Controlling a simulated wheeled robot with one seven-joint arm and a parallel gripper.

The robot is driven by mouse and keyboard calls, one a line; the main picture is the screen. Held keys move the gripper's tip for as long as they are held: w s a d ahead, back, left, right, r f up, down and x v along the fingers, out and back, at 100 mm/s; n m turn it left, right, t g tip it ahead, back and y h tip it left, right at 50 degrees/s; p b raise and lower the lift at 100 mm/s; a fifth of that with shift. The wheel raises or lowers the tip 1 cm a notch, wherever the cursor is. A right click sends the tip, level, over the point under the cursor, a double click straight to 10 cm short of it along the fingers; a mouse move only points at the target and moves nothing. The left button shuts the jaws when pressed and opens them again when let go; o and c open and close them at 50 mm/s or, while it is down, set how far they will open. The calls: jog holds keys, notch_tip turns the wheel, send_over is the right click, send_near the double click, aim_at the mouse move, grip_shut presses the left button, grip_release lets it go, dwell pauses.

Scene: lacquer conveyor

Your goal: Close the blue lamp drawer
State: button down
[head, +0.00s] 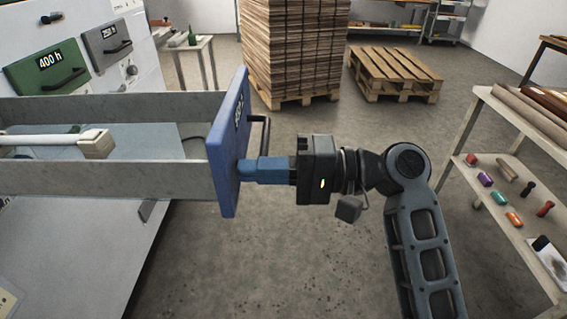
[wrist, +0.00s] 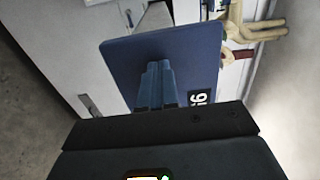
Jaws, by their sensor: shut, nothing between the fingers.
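The blue lamp drawer (head: 229,150) is pulled far out of the white cabinet at the left, its grey side walls showing. Its blue front carries a dark bar handle (head: 264,133) and a label that I cannot fully read. A white tube-like thing with a beige end (head: 97,143) lies inside the drawer. My gripper (head: 243,171) is shut and empty, with its blue fingertips at the outer face of the drawer front, below the handle. In the wrist view the closed fingers (wrist: 156,68) meet the blue front (wrist: 190,55); whether they press on it I cannot tell.
A green drawer (head: 45,72) marked 400 h and a grey drawer (head: 108,43) marked 250 h are in the cabinet. A stack of boards (head: 293,45) and an empty pallet (head: 396,70) stand behind. A shelf (head: 500,165) with small coloured items is at the right.

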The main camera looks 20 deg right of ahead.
jog(key=shift+w+a, duration=0.1)
jog(key=shift+a, duration=0.15)
